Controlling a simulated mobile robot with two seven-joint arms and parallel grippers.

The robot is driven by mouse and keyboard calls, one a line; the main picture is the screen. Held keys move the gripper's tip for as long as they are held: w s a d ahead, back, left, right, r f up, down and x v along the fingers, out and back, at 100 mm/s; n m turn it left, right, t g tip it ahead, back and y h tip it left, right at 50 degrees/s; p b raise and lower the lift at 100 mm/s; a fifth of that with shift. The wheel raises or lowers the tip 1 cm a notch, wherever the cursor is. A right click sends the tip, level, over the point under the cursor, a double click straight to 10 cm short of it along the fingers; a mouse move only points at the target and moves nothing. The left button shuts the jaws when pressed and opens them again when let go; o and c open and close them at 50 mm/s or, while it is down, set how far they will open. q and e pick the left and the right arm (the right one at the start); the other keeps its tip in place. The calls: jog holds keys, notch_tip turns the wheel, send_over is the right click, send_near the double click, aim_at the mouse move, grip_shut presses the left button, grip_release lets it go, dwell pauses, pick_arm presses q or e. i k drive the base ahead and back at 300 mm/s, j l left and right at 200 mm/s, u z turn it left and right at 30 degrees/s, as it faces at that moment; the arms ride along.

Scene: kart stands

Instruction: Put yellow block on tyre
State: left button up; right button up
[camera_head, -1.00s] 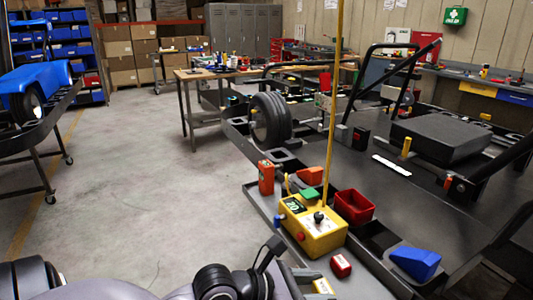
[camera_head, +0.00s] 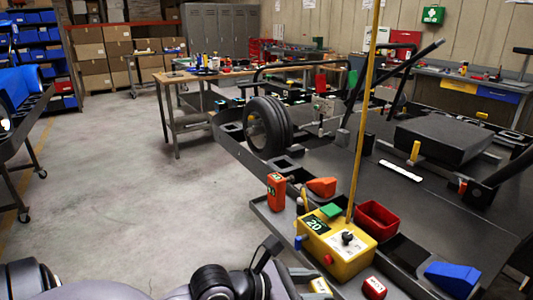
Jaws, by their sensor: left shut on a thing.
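The tyre (camera_head: 283,127) is a black wheel standing upright on the dark kart frame, left of the yellow pole. My left gripper (camera_head: 304,280) is at the bottom edge of the picture, at the near side of the grey tray. It is shut on the yellow block (camera_head: 320,287), of which only a pale yellow part shows; the picture edge cuts off the rest. The block is well apart from the tyre, nearer to me. My right gripper is not in view.
A yellow control box (camera_head: 337,247) with a tall yellow pole (camera_head: 365,110) stands on the tray. Around it are an orange device (camera_head: 276,191), a red bin (camera_head: 377,221), a blue wedge (camera_head: 452,279) and a red block (camera_head: 374,288). The floor (camera_head: 150,200) at left is clear.

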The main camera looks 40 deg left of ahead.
aim_at(266, 97)
jog(key=j+z, duration=0.3)
jog(key=j, duration=1.05)
jog(key=j+z, duration=0.3)
jog(key=j, duration=1.05)
jog(key=j+z, duration=0.15)
jog(key=j, duration=0.9)
jog(key=j+z, duration=0.2)
jog(key=j, duration=0.8)
jog(key=k, duration=0.05)
